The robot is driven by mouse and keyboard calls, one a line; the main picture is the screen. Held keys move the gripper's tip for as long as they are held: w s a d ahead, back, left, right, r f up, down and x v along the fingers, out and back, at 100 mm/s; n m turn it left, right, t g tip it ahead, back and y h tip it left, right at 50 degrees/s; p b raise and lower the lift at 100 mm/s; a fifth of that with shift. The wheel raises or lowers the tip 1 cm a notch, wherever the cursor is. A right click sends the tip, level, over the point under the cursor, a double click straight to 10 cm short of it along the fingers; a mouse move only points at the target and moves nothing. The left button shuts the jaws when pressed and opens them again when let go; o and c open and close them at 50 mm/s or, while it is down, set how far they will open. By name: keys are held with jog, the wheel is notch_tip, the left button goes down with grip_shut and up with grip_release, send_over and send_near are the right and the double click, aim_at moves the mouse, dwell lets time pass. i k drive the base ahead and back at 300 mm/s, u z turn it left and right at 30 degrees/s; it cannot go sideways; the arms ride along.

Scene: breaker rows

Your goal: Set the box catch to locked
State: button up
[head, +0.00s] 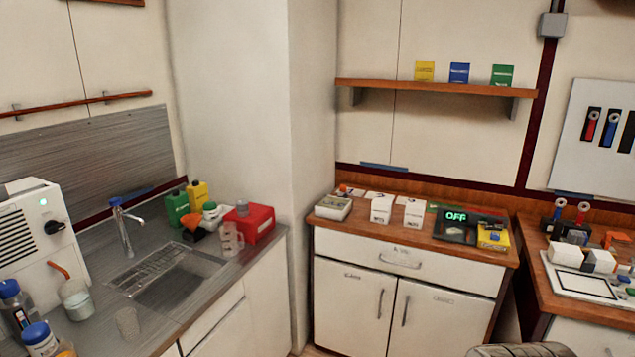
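I cannot make out a catch for certain at this size. A red box (264,228) with a grey round part on top stands on the grey sink counter by the wall corner. A dark device with a green lit "OFF" display (456,217) sits on the wooden cabinet top. A small grey box (551,25) is fixed high on the wall at the right. Which of these bears the catch, and how the catch is set, I cannot tell. My gripper is not in view.
A white cabinet (345,305) with two doors and a drawer stands in the middle. White boxes (381,208) and a yellow box (494,238) rest on its top. At left are a sink tap (124,228) and bottles. A wooden bench (560,305) holds parts at right.

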aim_at(343, 189)
jog(key=u, duration=0.45)
jog(key=i, duration=1.75)
jog(key=z, duration=0.4)
jog(key=i, duration=0.8)
jog(key=z, duration=0.2)
